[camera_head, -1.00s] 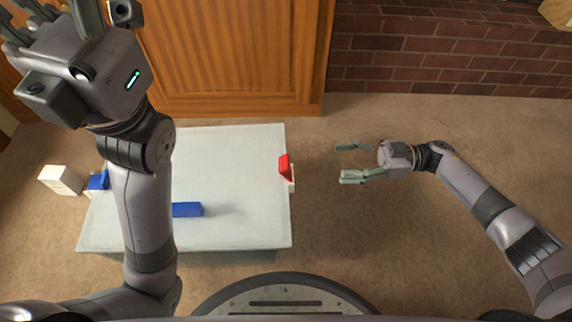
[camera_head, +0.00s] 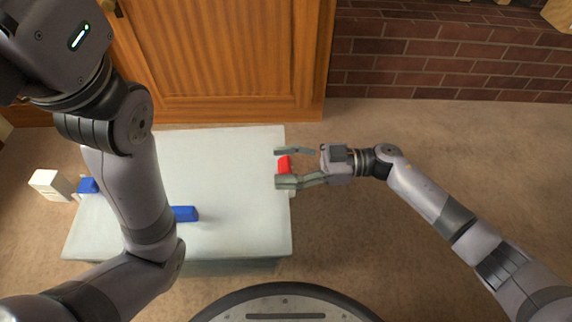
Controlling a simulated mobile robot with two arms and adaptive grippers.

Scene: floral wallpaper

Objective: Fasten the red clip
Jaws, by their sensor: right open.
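The red clip (camera_head: 283,164) is at the right edge of the pale table, with a white part (camera_head: 292,191) below it at the edge. My right gripper (camera_head: 284,166) is open, its fingers pointing left, one on the far side and one on the near side of the red clip as seen from above. The near finger hides part of the clip. I cannot tell whether the fingers touch it. My left arm rises on the left over the table; its gripper is out of the picture at the top left.
The pale table (camera_head: 230,215) has a blue block (camera_head: 184,214) partly behind my left arm. Another blue piece (camera_head: 88,185) is at the left edge, near a white box (camera_head: 50,186). A wooden cabinet (camera_head: 225,55) and a brick wall (camera_head: 440,60) stand behind.

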